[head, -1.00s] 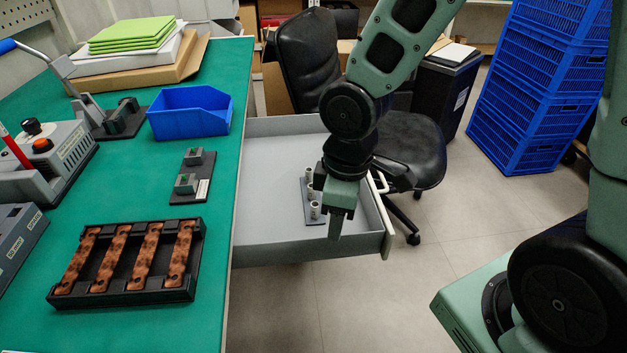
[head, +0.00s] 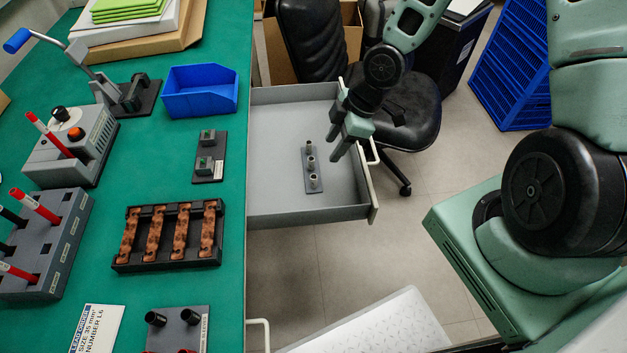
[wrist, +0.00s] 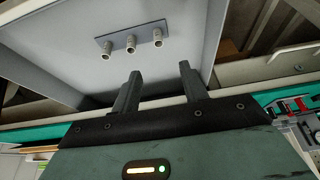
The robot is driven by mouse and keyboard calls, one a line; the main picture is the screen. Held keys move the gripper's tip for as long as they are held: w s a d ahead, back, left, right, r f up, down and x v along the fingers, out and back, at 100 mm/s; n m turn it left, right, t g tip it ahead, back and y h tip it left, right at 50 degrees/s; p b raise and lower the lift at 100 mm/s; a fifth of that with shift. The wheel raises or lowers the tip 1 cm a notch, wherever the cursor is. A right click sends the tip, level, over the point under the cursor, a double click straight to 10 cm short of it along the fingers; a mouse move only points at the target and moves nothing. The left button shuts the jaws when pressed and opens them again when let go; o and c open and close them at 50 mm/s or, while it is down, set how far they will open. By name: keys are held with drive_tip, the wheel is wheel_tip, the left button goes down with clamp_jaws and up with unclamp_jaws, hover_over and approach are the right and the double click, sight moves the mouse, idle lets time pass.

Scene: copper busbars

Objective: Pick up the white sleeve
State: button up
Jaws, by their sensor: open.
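No clearly white sleeve stands out in either view. Three pale grey-beige hollow tubes (head: 311,164) stand in a row on a dark plate (head: 307,151) in the open drawer. The tubes also show in the wrist view (wrist: 131,45), beyond my fingertips. I cannot tell whether any of them is the white sleeve. A grey stand (head: 181,330) on the bench at the bottom edge holds black and red pegs or sleeves and is partly cut off. My gripper (head: 337,146) is open and empty, above the right part of the drawer, apart from the tubes.
The grey drawer (head: 270,195) has raised walls. The green bench (head: 165,285) holds a busbar tray (head: 166,262), a blue bin (head: 200,104) and a small dark fixture (head: 209,160). A black chair (head: 415,115) stands behind the drawer. Its left floor is clear.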

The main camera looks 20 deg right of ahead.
drive_tip(key=b+x, duration=0.1)
drive_tip(key=x, duration=1.2)
drive_tip(key=shift+w+d+f+b, duration=0.15)
drive_tip(key=shift+f+b, duration=0.1)
drive_tip(key=shift+b, duration=0.15)
drive_tip(key=c, duration=0.7)
